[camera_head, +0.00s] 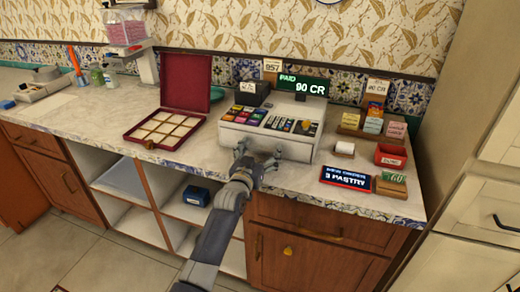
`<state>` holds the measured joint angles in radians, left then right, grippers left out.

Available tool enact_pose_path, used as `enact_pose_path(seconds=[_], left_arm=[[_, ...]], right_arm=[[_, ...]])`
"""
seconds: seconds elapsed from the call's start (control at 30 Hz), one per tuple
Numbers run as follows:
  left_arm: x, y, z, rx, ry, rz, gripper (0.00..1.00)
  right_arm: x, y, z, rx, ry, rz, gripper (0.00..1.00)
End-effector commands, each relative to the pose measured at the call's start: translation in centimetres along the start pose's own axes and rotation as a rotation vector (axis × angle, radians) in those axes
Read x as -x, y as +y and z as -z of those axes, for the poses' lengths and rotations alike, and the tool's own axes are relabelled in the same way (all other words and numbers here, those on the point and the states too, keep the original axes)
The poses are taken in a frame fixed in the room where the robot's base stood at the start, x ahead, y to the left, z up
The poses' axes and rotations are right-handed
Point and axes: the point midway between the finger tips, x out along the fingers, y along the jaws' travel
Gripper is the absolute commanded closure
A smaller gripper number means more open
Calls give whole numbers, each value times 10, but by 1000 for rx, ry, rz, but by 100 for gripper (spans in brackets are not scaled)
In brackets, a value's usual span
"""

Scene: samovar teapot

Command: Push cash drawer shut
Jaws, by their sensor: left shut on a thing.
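The cash register (302,104) stands on the counter, with coloured keys and a green display reading "PAID 90 CR". Its cash drawer (296,151) is the low pale front under the keys. The drawer looks flush or nearly so; I cannot tell whether a small gap is left. My left gripper (259,153) is at the drawer front, its fingers against the left and middle part of it. It is shut on the cash drawer's front and hides part of it. My right gripper is not in view.
An open red box (186,82) with a divided tray stands left of the register. A "3 PASTRY" sign (345,177), a small red bin (391,156) and a card rack (371,128) stand on the right. The counter's front edge runs below my gripper, above open shelves.

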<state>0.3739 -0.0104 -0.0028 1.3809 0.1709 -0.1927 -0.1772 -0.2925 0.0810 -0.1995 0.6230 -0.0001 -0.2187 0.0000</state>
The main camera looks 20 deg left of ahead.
Motion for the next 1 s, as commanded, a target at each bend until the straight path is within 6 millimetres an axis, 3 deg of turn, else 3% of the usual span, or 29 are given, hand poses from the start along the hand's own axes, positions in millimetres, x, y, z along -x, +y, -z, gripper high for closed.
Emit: enact_pose_path(seconds=[0.33, 0.37, 0.4, 1.0], left_arm=[[-2, 2, 7, 2, 11, -3, 58], [-2, 2, 7, 2, 12, -3, 8], [-2, 2, 7, 2, 12, -3, 2], [-2, -2, 7, -1, 13, 3, 2]], right_arm=[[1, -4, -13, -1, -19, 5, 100], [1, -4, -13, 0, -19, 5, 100], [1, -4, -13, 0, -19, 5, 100], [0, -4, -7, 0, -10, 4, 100]])
